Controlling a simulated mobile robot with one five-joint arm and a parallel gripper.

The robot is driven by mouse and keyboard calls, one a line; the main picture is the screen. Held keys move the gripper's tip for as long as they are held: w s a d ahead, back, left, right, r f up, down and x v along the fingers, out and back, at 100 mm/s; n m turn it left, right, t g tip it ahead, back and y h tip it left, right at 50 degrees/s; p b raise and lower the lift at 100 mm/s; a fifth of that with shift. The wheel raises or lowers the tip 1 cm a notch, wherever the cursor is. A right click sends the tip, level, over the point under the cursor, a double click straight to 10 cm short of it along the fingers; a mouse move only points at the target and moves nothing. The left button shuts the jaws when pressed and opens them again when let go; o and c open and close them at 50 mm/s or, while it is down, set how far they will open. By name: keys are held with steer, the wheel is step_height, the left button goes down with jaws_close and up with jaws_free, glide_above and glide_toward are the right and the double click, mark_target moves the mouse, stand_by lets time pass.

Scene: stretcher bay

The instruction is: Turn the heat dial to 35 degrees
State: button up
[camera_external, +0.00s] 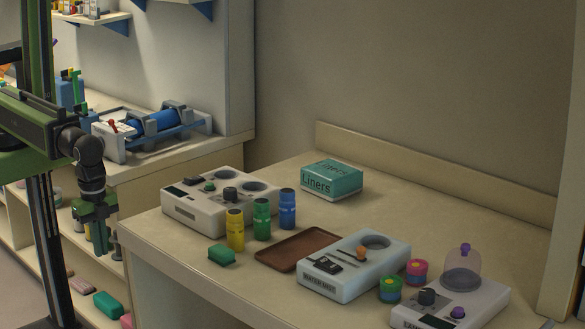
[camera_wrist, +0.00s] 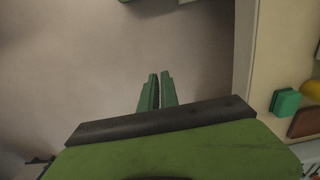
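Three pale panels with knobs stand on the bench: a left one (camera_external: 215,218) with two round wells, a dark knob (camera_external: 230,194) and a small green knob (camera_external: 210,187); a middle one (camera_external: 345,281) with an orange knob (camera_external: 360,253) and one well; a right one (camera_external: 470,306) with a dark knob (camera_external: 427,296), a purple knob (camera_external: 458,312) and a clear dome. I cannot read which knob is the heat dial, or any setting. My green gripper (camera_external: 101,245) hangs pointing down, left of the bench and apart from all panels. In the wrist view its fingers (camera_wrist: 160,76) are close together and hold nothing visible.
Yellow (camera_external: 235,231), green (camera_external: 261,220) and blue (camera_external: 288,209) bottles stand between the left panel and a brown tray (camera_external: 292,250). A green block (camera_external: 221,255) lies near the front edge. A liners box (camera_external: 332,180) is at the back. Shelves stand behind my arm.

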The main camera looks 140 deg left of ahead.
steer(key=o, duration=0.5)
steer(key=shift+w+m, duration=0.15)
steer(key=shift+m, duration=1.05)
steer(key=shift+c, duration=0.2)
steer(key=o, duration=0.5)
steer(key=w+m, duration=0.2)
steer(key=w+a+m, duration=0.1)
steer(key=m, duration=0.1)
steer(key=shift+r+p, duration=0.4)
steer(key=shift+o, duration=0.2)
steer(key=shift+w+a+r+m+p, duration=0.8)
steer(key=shift+w+a+r+p, duration=0.2)
steer(key=shift+a, duration=0.2)
step_height(320, 180, up, 18)
steer(key=n+p, duration=0.1)
steer(key=p, duration=1.7)
glide_above(230, 189)
step_height(230, 189, down, 18)
steer(key=b, duration=1.7)
steer(key=shift+w+d+r+b, duration=0.1)
steer(key=shift+d+b, duration=0.05)
steer(key=shift+b, duration=0.25)
steer(key=shift+r, duration=0.1)
